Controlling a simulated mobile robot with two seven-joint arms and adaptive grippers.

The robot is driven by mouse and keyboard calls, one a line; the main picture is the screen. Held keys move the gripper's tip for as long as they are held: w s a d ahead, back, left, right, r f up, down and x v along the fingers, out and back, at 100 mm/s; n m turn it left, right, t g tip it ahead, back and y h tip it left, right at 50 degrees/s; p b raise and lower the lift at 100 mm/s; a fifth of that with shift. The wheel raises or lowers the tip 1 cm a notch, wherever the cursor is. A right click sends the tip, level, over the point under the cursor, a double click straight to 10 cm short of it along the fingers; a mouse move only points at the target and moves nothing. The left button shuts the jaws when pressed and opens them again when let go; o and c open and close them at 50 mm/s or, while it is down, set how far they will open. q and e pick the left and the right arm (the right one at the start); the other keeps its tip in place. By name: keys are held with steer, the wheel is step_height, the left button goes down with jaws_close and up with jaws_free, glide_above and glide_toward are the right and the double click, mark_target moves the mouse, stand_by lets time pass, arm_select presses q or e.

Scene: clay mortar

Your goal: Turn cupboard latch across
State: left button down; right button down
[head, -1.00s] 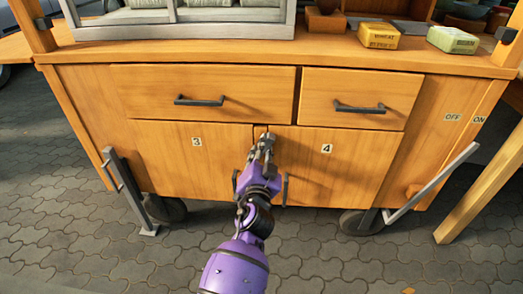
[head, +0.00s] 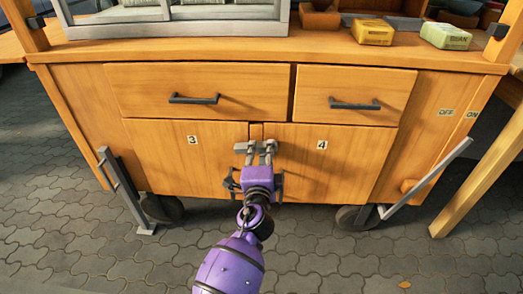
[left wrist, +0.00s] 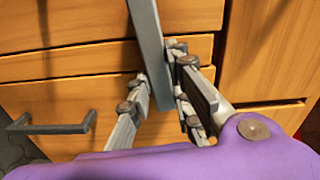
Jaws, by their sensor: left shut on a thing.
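The cupboard latch is a small grey bar (head: 242,147) at the top of the seam between the cupboard door marked 3 (head: 190,165) and the door marked 4 (head: 335,165). It lies roughly level in the head view, with its left end showing beside my fingers. My left gripper (head: 262,150) is shut on the latch, and the fingers hide part of it. In the left wrist view the bar (left wrist: 149,40) runs up from between the fingertips (left wrist: 160,92). My right gripper is not in view.
Two drawers with dark handles (head: 193,99) sit above the doors. Grey metal brackets (head: 127,190) and (head: 428,178) flank the cart. Yellow (head: 372,32) and green boxes (head: 445,36) stand on top.

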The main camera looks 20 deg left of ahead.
mark_target(263, 116)
arm_select(q)
steer(key=shift+m, duration=0.7)
steer(key=shift+f, duration=0.1)
steer(key=c, duration=1.6)
jaws_free()
step_height(263, 116, up, 10)
steer(key=shift+a+r, duration=0.1)
